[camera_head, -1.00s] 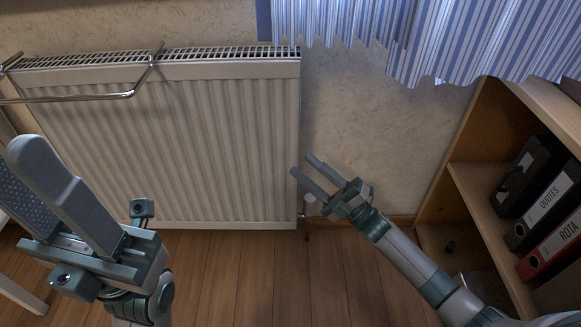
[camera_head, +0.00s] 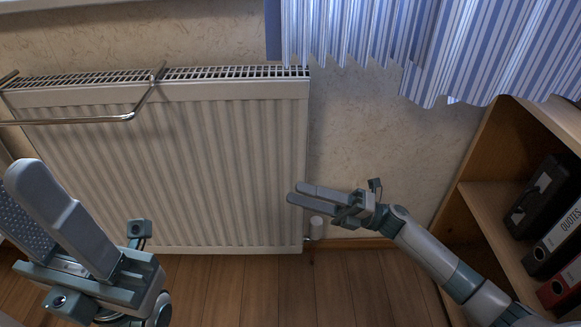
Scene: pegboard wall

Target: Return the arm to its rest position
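My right gripper (camera_head: 296,193) comes in from the lower right. It is in front of the radiator's right edge, with its fingers pointing left. The two fingers are apart with nothing between them, though they are seen at a slant. My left gripper (camera_head: 30,190) is large and close at the lower left, fingers pointing up and left. Its fingers are apart, a dotted inner pad shows, and no object is seen between them.
A white radiator (camera_head: 200,160) with a metal rail (camera_head: 80,121) stands against the wall. A striped blue curtain (camera_head: 450,50) hangs at the upper right. A wooden shelf (camera_head: 480,200) with binders (camera_head: 540,195) stands at the right. The wooden floor (camera_head: 260,290) looks clear.

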